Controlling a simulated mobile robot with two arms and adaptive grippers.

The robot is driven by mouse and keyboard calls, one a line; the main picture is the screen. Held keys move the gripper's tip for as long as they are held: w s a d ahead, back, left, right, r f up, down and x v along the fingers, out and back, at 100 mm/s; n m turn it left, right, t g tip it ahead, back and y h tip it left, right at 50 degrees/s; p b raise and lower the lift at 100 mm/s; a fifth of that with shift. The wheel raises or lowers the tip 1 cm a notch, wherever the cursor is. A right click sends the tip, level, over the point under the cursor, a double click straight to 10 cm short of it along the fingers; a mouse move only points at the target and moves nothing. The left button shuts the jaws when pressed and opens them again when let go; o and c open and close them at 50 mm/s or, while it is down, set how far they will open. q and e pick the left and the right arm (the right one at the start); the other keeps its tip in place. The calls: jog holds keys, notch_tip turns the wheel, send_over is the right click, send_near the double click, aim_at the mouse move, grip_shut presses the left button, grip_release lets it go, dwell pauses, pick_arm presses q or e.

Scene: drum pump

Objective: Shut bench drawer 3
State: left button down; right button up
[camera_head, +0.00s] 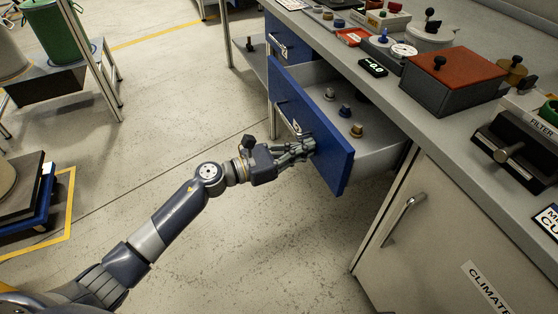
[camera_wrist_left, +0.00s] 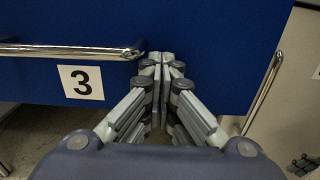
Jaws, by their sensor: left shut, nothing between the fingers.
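Bench drawer 3 has a blue front (camera_head: 328,158) and stands pulled out from the bench in the head view. Several small knobbed weights lie inside it, such as a brass one (camera_head: 357,131). In the left wrist view the blue front (camera_wrist_left: 220,40) carries a label "3" (camera_wrist_left: 81,83) below a chrome bar handle (camera_wrist_left: 70,50). My left gripper (camera_head: 309,146) is shut and empty, with its fingertips at the blue front. In the left wrist view the fingertips (camera_wrist_left: 160,58) are just right of the handle's end. I cannot tell whether they touch the front. My right gripper is not in view.
Another blue drawer (camera_head: 288,42) is farther along the bench. A grey cabinet door with a bar handle (camera_head: 403,219) is at the near right. The benchtop holds a red-topped box (camera_head: 455,75) and other equipment. The floor (camera_head: 190,110) left of the drawer is clear.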

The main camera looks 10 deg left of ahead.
pick_arm(q)
jog(key=b+x, duration=0.3)
jog(key=x, duration=0.7)
jog(key=shift+w+f, duration=0.1)
jog(key=b+x, duration=0.1)
jog(key=x, duration=0.3)
jog(key=shift+d+b, duration=0.1)
jog(key=shift+b, duration=0.2)
jog(key=shift+w+d, duration=0.3)
jog(key=shift+d, duration=0.2)
jog(key=shift+w+d+b, duration=0.1)
jog(key=shift+w+b, duration=0.05)
jog(key=shift+b, duration=0.15)
jog(key=shift+r, duration=0.3)
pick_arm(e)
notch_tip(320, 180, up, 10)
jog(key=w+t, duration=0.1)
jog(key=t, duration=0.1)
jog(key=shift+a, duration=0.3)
pick_arm(q)
jog(key=shift+r, duration=0.1)
